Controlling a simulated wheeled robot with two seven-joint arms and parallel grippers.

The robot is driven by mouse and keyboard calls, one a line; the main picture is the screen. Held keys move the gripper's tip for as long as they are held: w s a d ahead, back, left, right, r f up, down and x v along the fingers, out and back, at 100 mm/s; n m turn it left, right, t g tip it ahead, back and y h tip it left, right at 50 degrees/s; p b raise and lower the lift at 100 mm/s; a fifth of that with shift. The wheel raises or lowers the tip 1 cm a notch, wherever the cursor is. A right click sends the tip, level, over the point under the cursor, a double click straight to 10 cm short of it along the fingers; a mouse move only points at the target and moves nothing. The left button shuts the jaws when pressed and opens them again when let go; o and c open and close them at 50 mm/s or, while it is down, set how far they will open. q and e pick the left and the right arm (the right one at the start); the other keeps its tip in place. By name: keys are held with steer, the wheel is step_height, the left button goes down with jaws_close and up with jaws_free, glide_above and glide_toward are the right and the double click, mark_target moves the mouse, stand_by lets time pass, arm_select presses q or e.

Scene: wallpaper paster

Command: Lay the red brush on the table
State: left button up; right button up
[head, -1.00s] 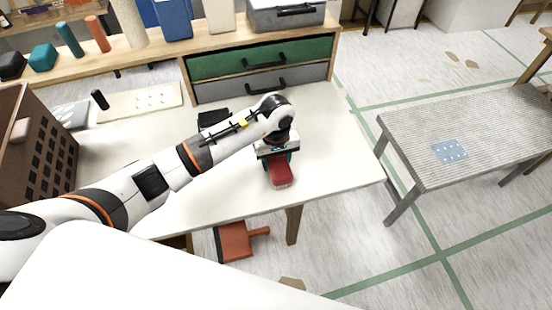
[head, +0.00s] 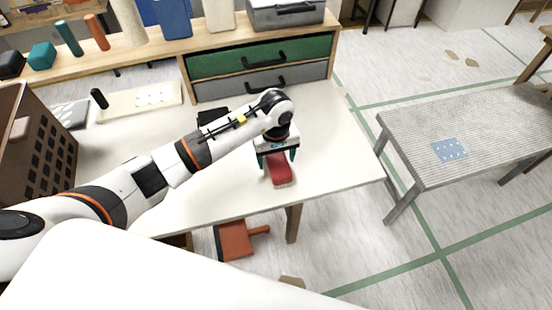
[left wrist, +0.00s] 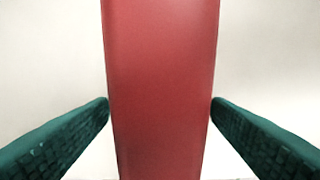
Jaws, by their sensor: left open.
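The red brush (head: 280,174) lies on the white table (head: 335,160) near its front right part. My left gripper (head: 277,162) is directly over the brush, with its green fingers open on either side of it. In the left wrist view the red brush (left wrist: 162,90) runs down the middle between the two green fingers (left wrist: 160,108). Their tips come very close to its sides, and the brush's upper end is out of that view. The gripper partly hides the brush's far end in the head view. My right gripper is not in view.
A green and grey drawer unit (head: 262,75) stands behind the table. A brown crate (head: 45,140) is at the left. A black object (head: 213,117) lies behind my arm. An orange dustpan-like object (head: 235,240) is below the table's front edge. The table's right side is clear.

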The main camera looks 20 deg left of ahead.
mark_target(276, 157)
arm_select(q)
step_height(276, 157, up, 11)
steer(key=b, duration=0.1)
steer(key=shift+b, duration=0.4)
steer(key=shift+f, duration=0.1)
